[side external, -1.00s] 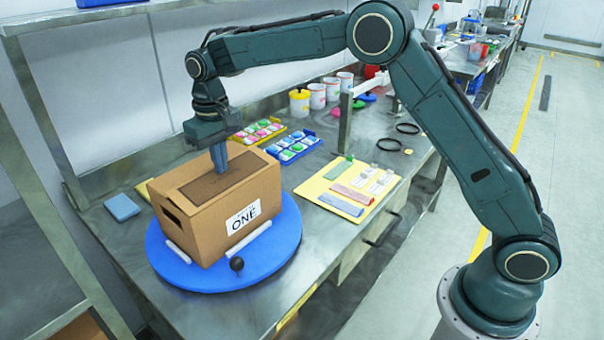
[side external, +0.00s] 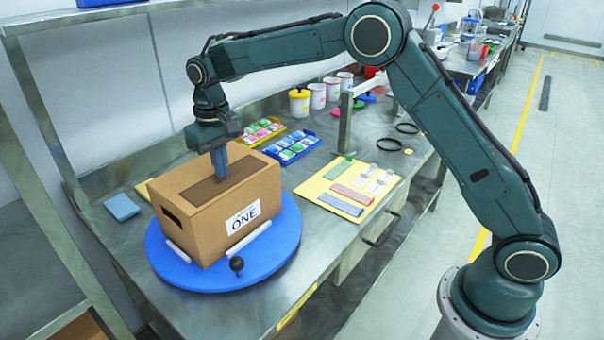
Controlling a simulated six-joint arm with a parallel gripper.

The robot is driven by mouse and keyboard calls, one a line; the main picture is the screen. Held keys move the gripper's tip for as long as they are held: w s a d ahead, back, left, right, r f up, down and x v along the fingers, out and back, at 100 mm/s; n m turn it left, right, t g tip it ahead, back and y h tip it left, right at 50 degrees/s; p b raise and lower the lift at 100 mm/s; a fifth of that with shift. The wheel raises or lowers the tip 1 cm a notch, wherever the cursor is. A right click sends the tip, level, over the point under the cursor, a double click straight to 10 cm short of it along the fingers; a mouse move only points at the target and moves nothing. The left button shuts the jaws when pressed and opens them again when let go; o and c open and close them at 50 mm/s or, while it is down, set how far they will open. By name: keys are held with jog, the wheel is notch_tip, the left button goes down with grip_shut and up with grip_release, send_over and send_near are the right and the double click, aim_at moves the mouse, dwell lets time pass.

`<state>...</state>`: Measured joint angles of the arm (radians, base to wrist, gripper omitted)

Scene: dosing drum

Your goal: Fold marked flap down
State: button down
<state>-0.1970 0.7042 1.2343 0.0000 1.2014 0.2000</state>
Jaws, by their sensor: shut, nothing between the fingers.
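A brown cardboard box (side external: 195,232) labelled "ONE" stands on a round blue turntable (side external: 284,245). Its top shows a darker brown rectangular area (side external: 205,190), which lies level with the top; I cannot tell whether this is a flap or an opening. I cannot tell whether the tips touch the cardboard. No upright flap shows, and the fingers hide a small part of the top.
A blue block (side external: 122,207) lies left of the box. Yellow and blue trays (side external: 293,146) of coloured items are behind it. A yellow board (side external: 325,185) with coloured strips lies to the right. White tubs (side external: 317,96) stand at the back. A black knob (side external: 237,264) rises from the turntable's front.

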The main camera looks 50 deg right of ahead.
notch_tip(320, 180, up, 8)
dwell(1.1)
jog(key=s+d+r+t, duration=0.2)
jog(key=s+d+r, duration=0.25)
jog(key=s, duration=0.55)
jog(key=s+d+r+t, duration=0.1)
jog(key=s+d+r, duration=0.3)
jog(key=s, duration=0.5)
jog(key=s+d+f+t, duration=0.1)
jog(key=s+f, duration=0.1)
jog(key=s, duration=0.7)
jog(key=s+d+f+t, duration=0.1)
jog(key=s+f, duration=0.2)
jog(key=s, duration=0.6)
jog(key=shift+s+d+f+t, duration=0.15)
jog(key=shift+d+f+t, duration=0.1)
jog(key=shift+f+t, duration=0.05)
